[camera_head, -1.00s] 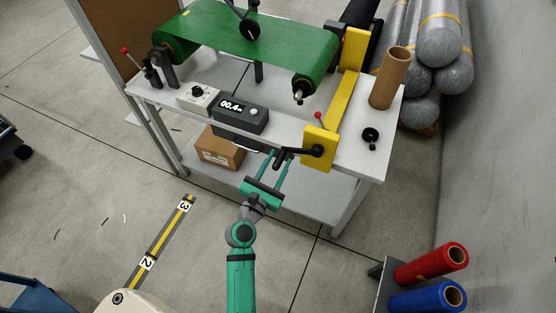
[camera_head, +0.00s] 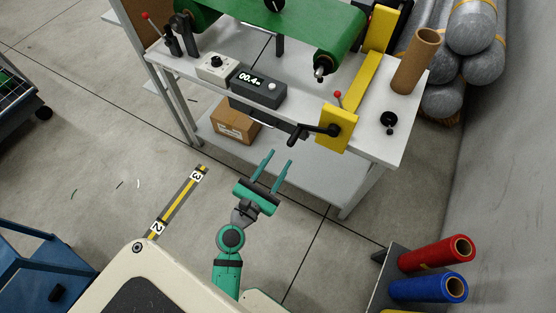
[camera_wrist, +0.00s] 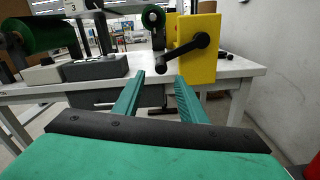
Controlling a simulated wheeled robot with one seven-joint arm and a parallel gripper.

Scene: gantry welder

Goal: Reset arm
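My gripper (camera_head: 277,168) is open and empty in the head view, in front of the table's near edge and apart from it. Its two teal fingers point towards the table and also show in the wrist view (camera_wrist: 158,85), spread with nothing between them. The black crank handle (camera_head: 312,131) on the yellow block (camera_head: 337,129) is just beyond the fingertips. In the wrist view the crank handle (camera_wrist: 184,53) shows ahead, apart from the fingers.
The white table (camera_head: 385,148) carries a green belt roller (camera_head: 300,25), a display box reading 00.4 (camera_head: 258,87), a white knob box (camera_head: 216,68) and a cardboard tube (camera_head: 415,60). Open floor lies left of my gripper.

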